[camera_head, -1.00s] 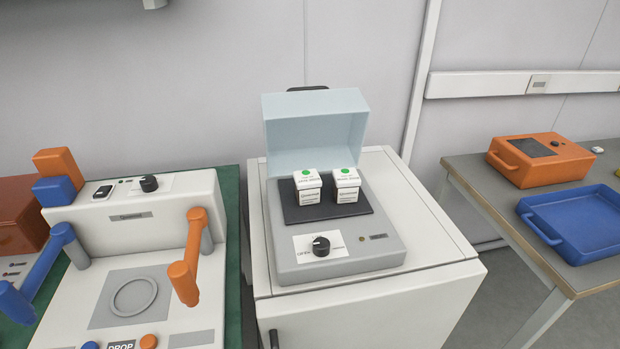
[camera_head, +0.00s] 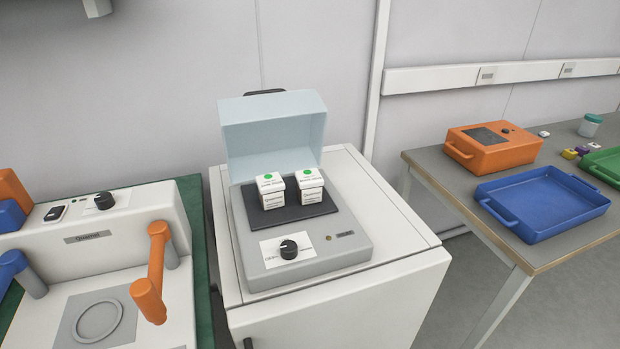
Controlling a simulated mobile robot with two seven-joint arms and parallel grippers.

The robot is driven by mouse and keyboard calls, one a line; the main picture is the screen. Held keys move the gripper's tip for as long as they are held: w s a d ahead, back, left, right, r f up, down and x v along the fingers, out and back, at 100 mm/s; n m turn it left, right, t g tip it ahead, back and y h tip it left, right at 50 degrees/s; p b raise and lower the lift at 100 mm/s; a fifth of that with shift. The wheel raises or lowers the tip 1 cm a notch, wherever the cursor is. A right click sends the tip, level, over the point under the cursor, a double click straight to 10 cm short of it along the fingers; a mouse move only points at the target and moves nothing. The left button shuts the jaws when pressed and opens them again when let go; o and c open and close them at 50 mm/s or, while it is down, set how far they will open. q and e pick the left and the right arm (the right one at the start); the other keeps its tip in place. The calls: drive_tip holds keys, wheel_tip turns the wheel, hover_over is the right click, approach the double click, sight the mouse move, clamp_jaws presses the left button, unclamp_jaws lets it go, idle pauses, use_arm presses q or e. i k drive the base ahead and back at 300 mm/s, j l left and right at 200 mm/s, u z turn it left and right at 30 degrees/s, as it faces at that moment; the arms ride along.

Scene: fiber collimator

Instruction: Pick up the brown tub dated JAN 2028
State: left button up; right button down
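No brown tub and no JAN 2028 date can be made out in this view. On the right table stands a small pale tub with a teal lid (camera_head: 590,125); no date on it can be read. Two white boxes with green dots, the left box (camera_head: 272,191) and the right box (camera_head: 309,187), stand side by side on the dark plate of a grey device (camera_head: 305,262). Neither of my grippers is in view.
The grey device's pale blue lid (camera_head: 272,130) is raised. On the right table (camera_head: 455,205) are an orange case (camera_head: 490,150), a blue tray (camera_head: 545,205), a green tray (camera_head: 608,163) and small coloured pieces. A machine with orange and blue levers (camera_head: 110,245) stands left.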

sight(270, 187)
drive_tip(key=i+l+u, duration=0.2)
drive_tip(key=l, duration=0.15)
drive_tip(key=l+u, duration=0.25)
drive_tip(key=l, duration=0.15)
drive_tip(key=i+l+u, duration=0.2)
drive_tip(key=l, duration=0.25)
drive_tip(key=l+u, duration=0.2)
drive_tip(key=l, duration=0.2)
